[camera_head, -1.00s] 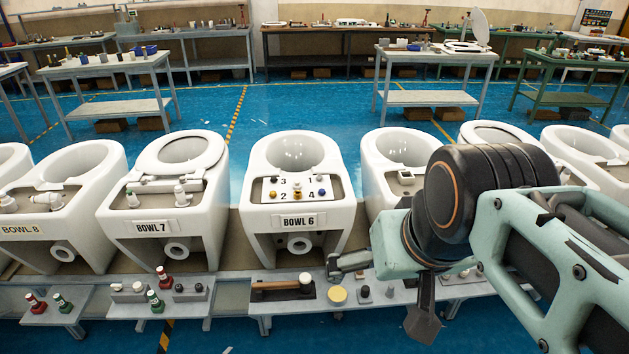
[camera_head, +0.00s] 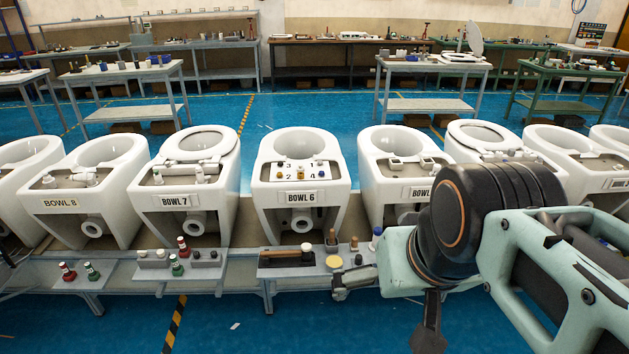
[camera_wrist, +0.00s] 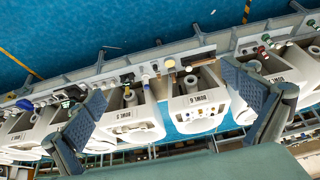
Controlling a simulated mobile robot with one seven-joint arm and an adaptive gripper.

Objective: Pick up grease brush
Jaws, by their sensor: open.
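A long brown wooden handle (camera_head: 282,251) lies on a dark base on the grey shelf in front of BOWL 6. A small upright brown-topped piece (camera_head: 332,240) stands to its right, beside a yellow disc (camera_head: 334,262). I cannot tell for certain which of these is the grease brush. My gripper (camera_head: 384,312) is open and empty, with its fingers spread wide, in front of the shelf and right of the yellow disc. In the wrist view the two fingers (camera_wrist: 163,84) frame the shelf and bowls at a distance. They touch nothing.
White toilet bowls stand in a row behind the shelf (camera_head: 120,270), among them BOWL 6 (camera_head: 300,198) and BOWL 7 (camera_head: 186,203). Red and green bottles (camera_head: 177,266) stand on the shelf at left. Worktables (camera_head: 120,75) line the back.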

